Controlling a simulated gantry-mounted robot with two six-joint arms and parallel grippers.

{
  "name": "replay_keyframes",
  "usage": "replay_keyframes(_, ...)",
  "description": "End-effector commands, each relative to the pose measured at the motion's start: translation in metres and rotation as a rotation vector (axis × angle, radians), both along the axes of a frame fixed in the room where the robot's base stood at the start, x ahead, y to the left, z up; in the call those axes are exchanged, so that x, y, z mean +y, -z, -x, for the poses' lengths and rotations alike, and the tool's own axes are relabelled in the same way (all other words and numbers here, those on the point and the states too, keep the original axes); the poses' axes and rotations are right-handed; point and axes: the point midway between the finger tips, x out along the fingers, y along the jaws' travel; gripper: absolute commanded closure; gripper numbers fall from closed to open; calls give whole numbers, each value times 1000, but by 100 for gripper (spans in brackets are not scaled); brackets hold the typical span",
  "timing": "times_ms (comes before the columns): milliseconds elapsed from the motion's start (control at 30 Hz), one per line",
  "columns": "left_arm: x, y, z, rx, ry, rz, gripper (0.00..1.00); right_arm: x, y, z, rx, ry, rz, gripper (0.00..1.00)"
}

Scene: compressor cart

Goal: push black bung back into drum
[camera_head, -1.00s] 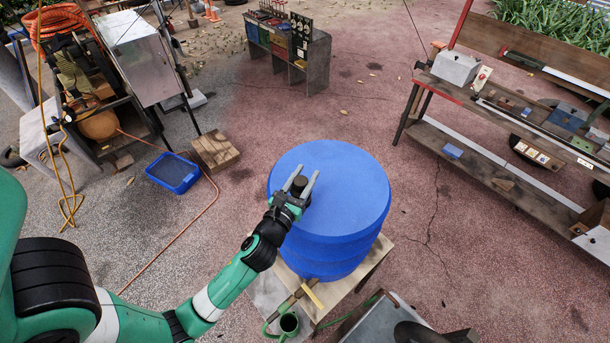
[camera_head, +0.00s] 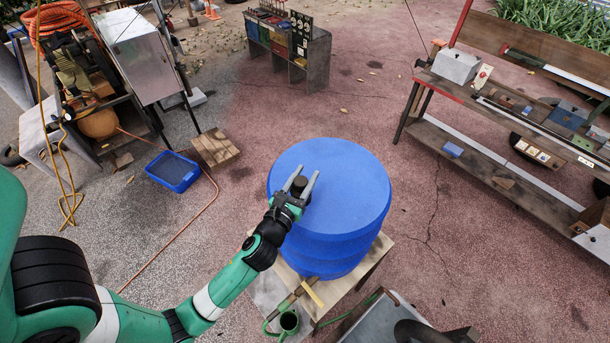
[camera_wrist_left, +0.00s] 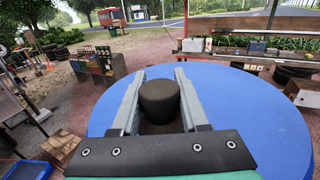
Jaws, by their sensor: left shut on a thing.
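The blue drum (camera_head: 350,215) stands upright on a wooden stand, its round top facing up. The black bung (camera_head: 299,186) is at the left part of the drum top, between the fingers of my left gripper (camera_head: 307,172). In the left wrist view the bung (camera_wrist_left: 159,96) sits between the two grey fingers, and my left gripper is shut on it. A dark patch shows below the bung; I cannot tell whether the bung is in the hole or above it. My right gripper is not in view.
A green watering can (camera_head: 289,322) is below the drum's tap. A blue tray (camera_head: 173,171) and a wooden pallet (camera_head: 215,149) lie on the ground to the left. A workbench (camera_head: 500,160) stands at the right. The rest of the drum top is bare.

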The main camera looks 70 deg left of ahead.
Motion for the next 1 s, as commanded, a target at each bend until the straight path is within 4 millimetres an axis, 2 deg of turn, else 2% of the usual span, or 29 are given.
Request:
replay_keyframes(833,0,22,0,1,1,-1,100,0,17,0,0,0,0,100)
replay_keyframes(867,0,22,0,1,1,-1,52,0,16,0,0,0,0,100)
replay_keyframes(1000,0,21,0,1,0,-1,27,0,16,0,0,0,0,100)
